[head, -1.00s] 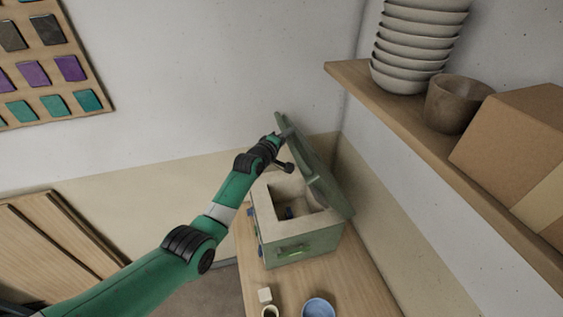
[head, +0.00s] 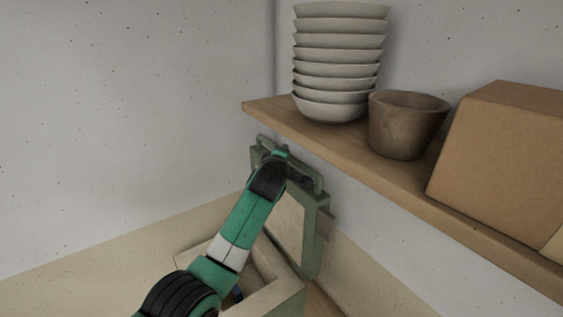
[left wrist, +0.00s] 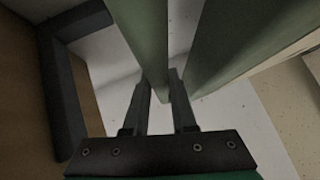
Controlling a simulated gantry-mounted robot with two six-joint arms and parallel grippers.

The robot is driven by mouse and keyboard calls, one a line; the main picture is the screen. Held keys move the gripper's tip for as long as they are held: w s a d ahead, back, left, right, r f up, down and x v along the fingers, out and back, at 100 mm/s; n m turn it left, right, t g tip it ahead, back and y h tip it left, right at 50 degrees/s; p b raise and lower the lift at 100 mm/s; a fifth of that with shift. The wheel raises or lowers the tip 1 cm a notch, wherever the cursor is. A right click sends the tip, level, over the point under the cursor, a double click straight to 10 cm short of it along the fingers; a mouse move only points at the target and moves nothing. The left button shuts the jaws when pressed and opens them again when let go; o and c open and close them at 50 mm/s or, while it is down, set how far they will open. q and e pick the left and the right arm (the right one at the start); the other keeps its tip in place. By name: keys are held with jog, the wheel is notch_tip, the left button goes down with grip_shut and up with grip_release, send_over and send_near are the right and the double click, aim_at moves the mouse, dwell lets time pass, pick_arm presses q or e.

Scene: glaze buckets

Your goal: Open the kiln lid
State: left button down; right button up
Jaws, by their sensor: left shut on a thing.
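The green kiln lid (head: 312,240) stands steeply raised in the head view, its pale inner face (head: 287,218) partly hidden by my left arm. Below it, the kiln (head: 286,297) shows its pale rim and part of its open chamber at the bottom of the picture. My left gripper (head: 292,172) is at the lid's upper part, its fingers mostly hidden there. In the left wrist view, my left gripper (left wrist: 160,88) is shut on a green bar (left wrist: 145,30), apparently the lid's handle, beside a wider green slab (left wrist: 235,40). My right gripper is not in view.
A wooden shelf (head: 395,180) juts out above and right of the lid. It holds stacked bowls (head: 338,65), a brown pot (head: 405,125) and a cardboard box (head: 505,165). The lid's top is close to the shelf's left end. The wall at left is bare.

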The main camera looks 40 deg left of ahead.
pick_arm(q)
jog(key=shift+a, duration=0.1)
jog(key=c, duration=0.7)
grip_release()
jog(key=shift+s+d+r, duration=0.15)
jog(key=shift+s+d, duration=0.2)
jog(key=shift+s, duration=0.15)
jog(key=shift+s+d+r+p, duration=0.6)
jog(key=shift+s+r+p, duration=0.15)
jog(key=shift+s+p, duration=0.1)
jog(key=p+v, duration=0.2)
jog(key=p, duration=0.2)
jog(key=p+v, duration=0.3)
jog(key=p, duration=0.1)
jog(key=f+p+v, duration=0.1)
jog(key=p+v, duration=0.2)
jog(key=p, duration=0.1)
jog(key=shift+s, duration=0.15)
